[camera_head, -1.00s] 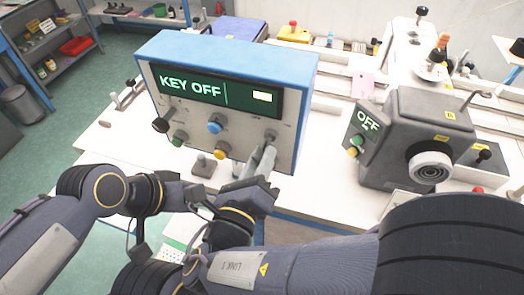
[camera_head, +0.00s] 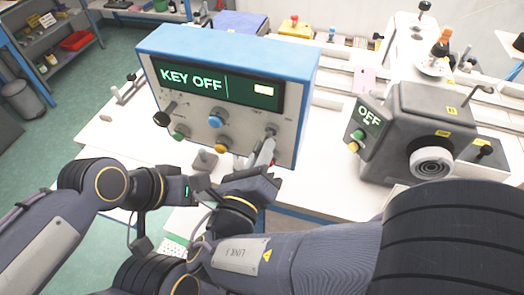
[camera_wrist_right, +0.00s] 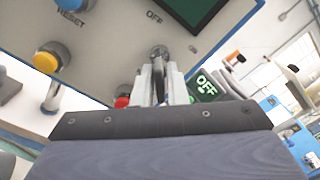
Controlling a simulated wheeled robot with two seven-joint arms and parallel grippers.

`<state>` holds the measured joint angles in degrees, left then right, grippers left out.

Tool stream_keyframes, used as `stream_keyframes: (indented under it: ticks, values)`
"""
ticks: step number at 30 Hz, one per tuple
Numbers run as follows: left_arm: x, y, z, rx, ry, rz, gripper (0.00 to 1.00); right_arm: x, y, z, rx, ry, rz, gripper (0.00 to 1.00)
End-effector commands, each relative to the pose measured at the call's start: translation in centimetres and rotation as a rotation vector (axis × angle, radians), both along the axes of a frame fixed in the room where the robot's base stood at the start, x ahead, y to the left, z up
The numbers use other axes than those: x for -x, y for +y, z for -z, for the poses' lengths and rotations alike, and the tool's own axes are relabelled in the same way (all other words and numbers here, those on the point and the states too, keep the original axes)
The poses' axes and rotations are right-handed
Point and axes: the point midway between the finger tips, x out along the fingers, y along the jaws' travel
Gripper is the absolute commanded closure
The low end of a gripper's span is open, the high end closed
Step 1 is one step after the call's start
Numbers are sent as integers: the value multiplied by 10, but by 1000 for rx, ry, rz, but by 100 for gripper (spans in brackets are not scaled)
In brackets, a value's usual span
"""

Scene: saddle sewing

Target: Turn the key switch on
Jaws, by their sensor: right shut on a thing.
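The control box (camera_head: 228,58) has a blue top and a grey front, and its screen (camera_head: 215,85) reads "KEY OFF". The key switch (camera_head: 272,131) is at the lower right of its front. In the right wrist view the key switch (camera_wrist_right: 158,53) sits near the "OFF" label. My right gripper (camera_head: 266,149) reaches up to it, and its two pale fingers (camera_wrist_right: 160,78) are shut on the key, whose grip is partly hidden between them. My left gripper (camera_head: 203,186) hangs below the box, apart from it; its fingertips are hard to make out.
A grey machine (camera_head: 420,130) with an "OFF" display stands at the right.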

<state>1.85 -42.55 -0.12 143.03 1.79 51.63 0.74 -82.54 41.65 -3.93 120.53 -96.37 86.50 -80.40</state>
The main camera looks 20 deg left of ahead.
Motion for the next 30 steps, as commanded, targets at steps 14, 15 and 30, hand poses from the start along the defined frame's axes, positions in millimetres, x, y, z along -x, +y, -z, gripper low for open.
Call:
stream_keyframes:
  ticks: [14, 15, 30]
  values:
    - [0, 0, 34, 0, 0, 0, 64, 0, 1, 5, -351, -21, 0, 100]
    - [0, 0, 38, 0, 0, 0, 64, 0, 1, 5, -389, -24, 0, 100]
    - [0, 0, 90, 0, 0, 0, 64, 0, 1, 6, -865, -53, 0, 100]
